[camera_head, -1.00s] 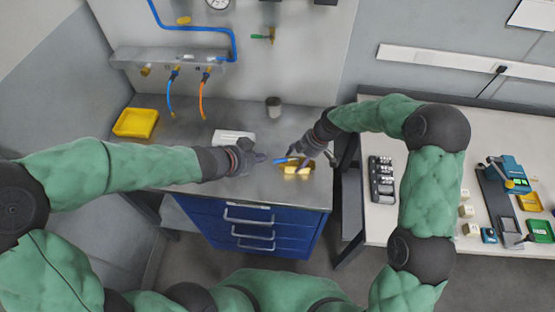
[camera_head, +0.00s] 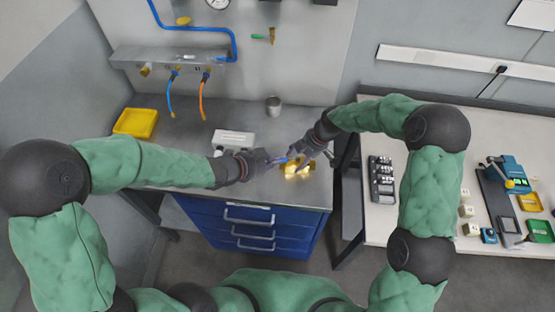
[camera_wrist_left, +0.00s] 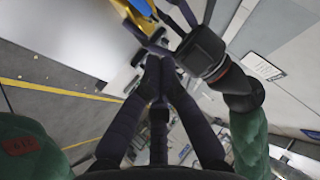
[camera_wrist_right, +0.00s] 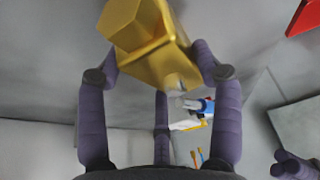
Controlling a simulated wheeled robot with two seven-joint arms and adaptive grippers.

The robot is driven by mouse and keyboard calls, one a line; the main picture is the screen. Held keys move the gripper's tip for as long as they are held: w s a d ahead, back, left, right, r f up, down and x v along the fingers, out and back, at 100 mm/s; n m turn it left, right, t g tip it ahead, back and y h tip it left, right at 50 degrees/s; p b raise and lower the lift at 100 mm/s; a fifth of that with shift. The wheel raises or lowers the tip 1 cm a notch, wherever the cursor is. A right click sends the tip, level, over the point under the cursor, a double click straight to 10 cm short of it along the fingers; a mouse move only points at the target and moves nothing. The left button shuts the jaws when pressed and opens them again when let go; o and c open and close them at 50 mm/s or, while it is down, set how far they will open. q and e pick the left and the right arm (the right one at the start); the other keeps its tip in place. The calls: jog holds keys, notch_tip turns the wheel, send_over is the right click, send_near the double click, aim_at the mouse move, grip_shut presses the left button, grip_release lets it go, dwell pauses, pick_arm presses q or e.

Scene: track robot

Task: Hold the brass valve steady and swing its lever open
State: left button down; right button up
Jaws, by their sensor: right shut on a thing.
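The brass valve (camera_head: 292,171) is at the front right of the steel bench. It fills the top of the right wrist view (camera_wrist_right: 150,40). My right gripper (camera_head: 302,152) is shut on it, with a finger on each side of the brass body. The blue lever (camera_head: 281,161) is at the valve's left side, partly covered by my left gripper. A blue part, likely the lever, shows at the top edge of the left wrist view. My left gripper (camera_head: 268,163) looks shut, its fingertips (camera_wrist_left: 160,62) close together with nothing visible between them. Whether it touches the lever is unclear.
A white box (camera_head: 234,138), a grey cup (camera_head: 273,104) and a yellow tray (camera_head: 136,123) stand on the bench. Blue and orange hoses (camera_head: 202,100) hang from the manifold behind. Blue drawers (camera_head: 245,225) are below. A second table (camera_head: 380,225) is at right.

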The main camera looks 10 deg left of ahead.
aim_at(286, 159)
pick_arm(q)
jog(key=w+f, duration=0.2)
jog(key=f, duration=0.1)
jog(key=w+d+f, duration=0.1)
jog(key=f, duration=0.1)
jog(key=shift+w, duration=0.35)
jog(key=shift+a, duration=0.1)
jog(key=shift+w+a+f, duration=0.25)
jog(key=shift+w+f, duration=0.05)
jog(key=shift+w, duration=0.2)
pick_arm(e)
jog(key=shift+s, duration=0.1)
pick_arm(q)
jog(key=shift+f, duration=0.15)
